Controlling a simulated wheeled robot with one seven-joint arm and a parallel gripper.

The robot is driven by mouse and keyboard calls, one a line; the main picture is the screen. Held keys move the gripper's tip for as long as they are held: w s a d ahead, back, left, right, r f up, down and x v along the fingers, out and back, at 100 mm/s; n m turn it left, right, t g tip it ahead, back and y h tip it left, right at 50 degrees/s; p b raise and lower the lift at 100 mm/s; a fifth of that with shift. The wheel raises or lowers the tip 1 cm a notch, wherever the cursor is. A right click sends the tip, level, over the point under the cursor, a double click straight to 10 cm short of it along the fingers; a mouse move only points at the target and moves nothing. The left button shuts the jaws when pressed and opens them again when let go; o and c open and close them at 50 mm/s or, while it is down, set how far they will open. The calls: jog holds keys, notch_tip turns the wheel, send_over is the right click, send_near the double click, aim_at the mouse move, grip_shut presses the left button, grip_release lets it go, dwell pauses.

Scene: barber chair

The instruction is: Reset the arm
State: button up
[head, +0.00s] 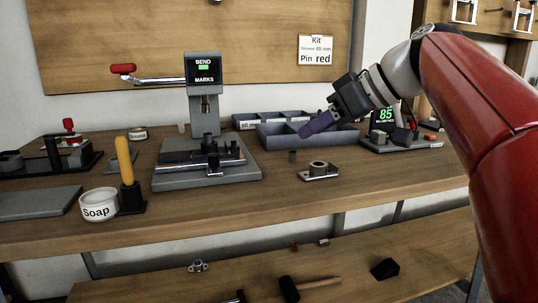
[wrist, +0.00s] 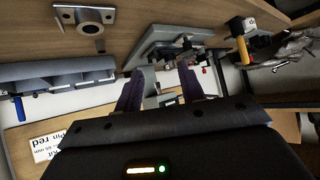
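My arm, red with a pale wrist section, reaches in from the right in the head view. My gripper (head: 312,127) has purple fingers and hangs above the bench, in front of the grey compartment tray (head: 290,140). In the wrist view my gripper (wrist: 160,85) has its two fingers spread apart, with nothing seen held between them. The bench press marked BEND MARKS (head: 204,75) stands to the left of my gripper, apart from it.
A small plate with a metal bushing (head: 318,171) lies on the bench below my gripper. A readout showing 85 (head: 384,114) stands close by my wrist. A soap cup (head: 98,204) and yellow-handled tool (head: 125,160) stand at left. A hammer (head: 290,288) lies on the lower shelf.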

jog(key=s+d+f+m+h+p, duration=0.1)
jog(key=s+d+f+m+h, duration=0.1)
jog(key=s+f, duration=0.5)
jog(key=s+d+f+m+h+p, duration=0.1)
jog(key=s+f+m+h, duration=0.3)
jog(key=f, duration=0.7)
jog(key=s+d+f+m+h+p, duration=0.1)
jog(key=s+d+f+m+h, duration=0.1)
jog(key=s+f, duration=0.7)
jog(key=d+m, duration=0.1)
jog(key=m, duration=0.1)
jog(key=shift+s+d+m+h+p, duration=0.25)
jog(key=shift+s+m+h+p, duration=0.05)
jog(key=shift+s+h, duration=0.1)
jog(key=shift+r, duration=0.1)
